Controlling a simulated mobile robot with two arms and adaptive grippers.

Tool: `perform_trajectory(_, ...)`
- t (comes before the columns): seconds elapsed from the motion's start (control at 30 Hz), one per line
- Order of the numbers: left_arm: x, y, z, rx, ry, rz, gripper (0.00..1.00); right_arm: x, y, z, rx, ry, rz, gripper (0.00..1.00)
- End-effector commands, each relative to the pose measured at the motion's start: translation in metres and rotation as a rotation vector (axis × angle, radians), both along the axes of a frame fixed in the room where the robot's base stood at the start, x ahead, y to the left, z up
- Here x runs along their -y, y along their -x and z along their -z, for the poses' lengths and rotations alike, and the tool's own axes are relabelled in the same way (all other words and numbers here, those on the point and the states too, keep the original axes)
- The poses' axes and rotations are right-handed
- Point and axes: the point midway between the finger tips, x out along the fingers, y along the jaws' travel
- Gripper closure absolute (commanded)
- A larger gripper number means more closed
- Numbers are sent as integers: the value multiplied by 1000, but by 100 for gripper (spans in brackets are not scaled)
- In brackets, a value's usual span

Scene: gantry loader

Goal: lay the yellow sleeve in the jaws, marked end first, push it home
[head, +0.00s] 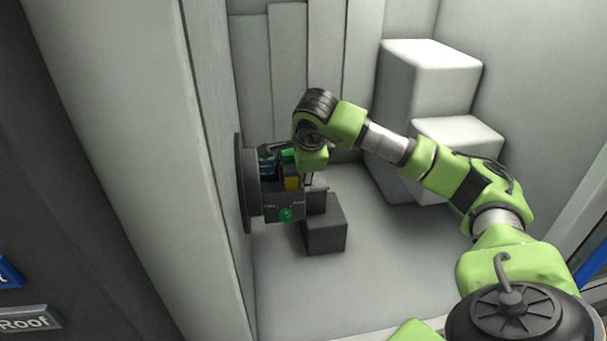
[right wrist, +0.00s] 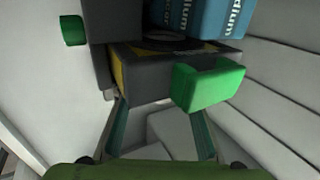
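A yellow piece, which looks like the sleeve (head: 291,184), shows at the jaws on the left wall in the head view. Only thin yellow strips (right wrist: 118,70) show in the right wrist view, beside a dark jaw block (right wrist: 145,78). The marked end cannot be made out. The dark jaws (head: 284,206) carry green parts and sit on a round dark plate (head: 243,185). My right gripper (right wrist: 160,108) is close in front of the jaws, its fingers spread. Its fingertips are partly hidden by the dark block. My left gripper is not in view.
Blue blocks with white lettering (right wrist: 215,18) stand above the dark block, with a green tab (right wrist: 207,85) in front. A dark grey block (head: 326,232) stands below the jaws. Pale stepped boxes (head: 432,75) stand at the back right. The floor in front is clear.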

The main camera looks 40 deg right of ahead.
Motion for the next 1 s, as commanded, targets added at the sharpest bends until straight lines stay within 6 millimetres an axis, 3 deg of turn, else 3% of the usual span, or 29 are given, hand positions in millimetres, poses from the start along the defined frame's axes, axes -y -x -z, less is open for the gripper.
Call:
perform_trajectory(0.03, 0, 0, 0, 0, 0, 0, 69, 0, -1, -1, 3, 0, 0, 57)
perform_trajectory(0.07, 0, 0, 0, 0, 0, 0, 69, 0, 0, -1, 2, 0, 0, 49)
perform_trajectory(0.1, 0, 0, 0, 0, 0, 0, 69, 0, 0, -1, 1, 0, 0, 48)
perform_trajectory(0.67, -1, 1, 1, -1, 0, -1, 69, -3, 4, 2, -14, -2, -5, 48)
perform_trajectory(0.77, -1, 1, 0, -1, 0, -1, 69, -6, 8, -9, -11, -1, -7, 48)
perform_trajectory(1.0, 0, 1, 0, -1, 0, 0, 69, -16, 26, -56, 0, 0, -4, 48)
